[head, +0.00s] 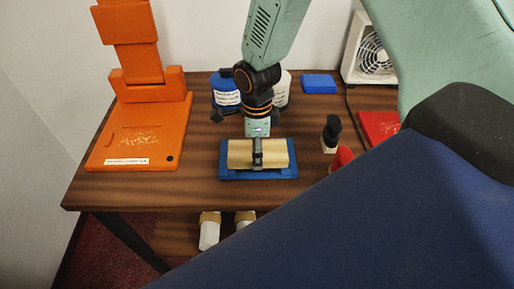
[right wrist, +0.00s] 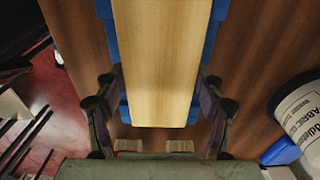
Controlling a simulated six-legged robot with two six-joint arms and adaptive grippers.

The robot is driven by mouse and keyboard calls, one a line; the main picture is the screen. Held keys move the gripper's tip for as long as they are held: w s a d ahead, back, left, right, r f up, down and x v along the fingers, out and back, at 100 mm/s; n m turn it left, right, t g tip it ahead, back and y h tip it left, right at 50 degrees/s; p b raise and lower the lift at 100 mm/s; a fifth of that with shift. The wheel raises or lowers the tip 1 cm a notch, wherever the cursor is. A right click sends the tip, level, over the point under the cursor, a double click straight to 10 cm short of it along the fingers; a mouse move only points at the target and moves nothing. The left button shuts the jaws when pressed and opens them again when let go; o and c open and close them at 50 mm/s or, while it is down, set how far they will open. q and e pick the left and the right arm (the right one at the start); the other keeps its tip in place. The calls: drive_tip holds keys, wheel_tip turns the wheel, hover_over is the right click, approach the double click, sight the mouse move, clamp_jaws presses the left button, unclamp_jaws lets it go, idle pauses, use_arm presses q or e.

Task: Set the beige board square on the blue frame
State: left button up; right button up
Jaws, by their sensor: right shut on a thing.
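The beige board (head: 277,154) is over the blue frame (head: 229,175) near the table's front edge. Its long sides look about parallel to the frame's, and blue shows around it. My right gripper (head: 257,157) is shut on the middle of the board from above. In the right wrist view the board (right wrist: 160,60) lies between the two fingers of my right gripper (right wrist: 158,98), with the blue frame (right wrist: 208,45) visible on both sides below it. I cannot tell whether board and frame touch. My left gripper is not in view.
An orange stand (head: 115,150) is at left. Labelled containers (head: 227,96) stand behind the gripper. A blue block (head: 319,84), a fan (head: 373,52), a red item (head: 377,126) and a dark-topped stamp (head: 331,133) are to the right. The table is free between stand and frame.

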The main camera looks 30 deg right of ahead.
drive_tip(key=shift+f, duration=0.3)
idle(0.4)
drive_tip(key=o, duration=1.4)
drive_tip(key=shift+c, duration=0.2)
wheel_tip(320, 180, up, 12)
wheel_tip(320, 180, down, 12)
idle(0.3)
